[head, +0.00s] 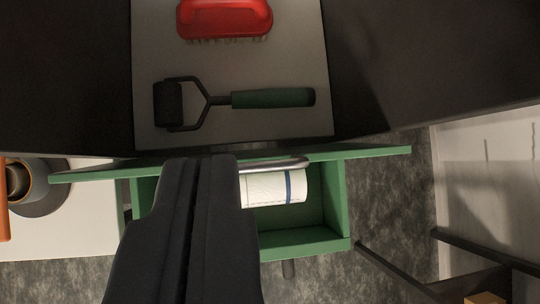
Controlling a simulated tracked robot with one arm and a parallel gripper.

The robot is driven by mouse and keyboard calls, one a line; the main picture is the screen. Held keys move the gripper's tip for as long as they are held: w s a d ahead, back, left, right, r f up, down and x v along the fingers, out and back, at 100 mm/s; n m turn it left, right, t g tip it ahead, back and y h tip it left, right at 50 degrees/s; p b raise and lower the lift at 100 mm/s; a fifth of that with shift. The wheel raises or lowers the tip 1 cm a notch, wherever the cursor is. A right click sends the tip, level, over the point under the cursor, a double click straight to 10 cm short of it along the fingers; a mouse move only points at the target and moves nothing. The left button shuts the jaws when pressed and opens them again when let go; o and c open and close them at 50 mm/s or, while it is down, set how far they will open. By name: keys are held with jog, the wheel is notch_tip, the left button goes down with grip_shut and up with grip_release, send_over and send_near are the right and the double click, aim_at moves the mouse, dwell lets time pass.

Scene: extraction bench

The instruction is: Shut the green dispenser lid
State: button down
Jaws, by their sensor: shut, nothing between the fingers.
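The green dispenser (340,205) is in the middle of the head view, an open box with a white roll (275,188) with a blue stripe inside. A long green panel (378,152), seen nearly edge-on, runs along its upper side and looks like the lid, standing open. A silver bar handle (290,163) is on it. My gripper (197,158) is shut and empty, its dark fingers side by side. It covers the left part of the box and panel, left of the handle. I cannot tell whether it touches the panel.
Beyond the panel, a light board (235,60) carries a red brush (225,18) and a green-handled roller (270,98). A round grey container (45,190) and an orange object (4,205) are at the left. Dark bars (395,272) stand at the lower right.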

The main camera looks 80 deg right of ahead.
jog(key=f, duration=0.1)
jog(key=p, duration=0.3)
send_over(239, 158)
jog(key=shift+s+a+f, duration=0.1)
jog(key=shift+a+f, duration=0.05)
jog(key=shift+f, duration=1.3)
jog(key=shift+a+f, duration=0.15)
jog(key=shift+f, duration=1.25)
jog(key=shift+s+a+f, duration=0.1)
jog(key=shift+a+f, duration=0.05)
jog(key=shift+f, duration=1.3)
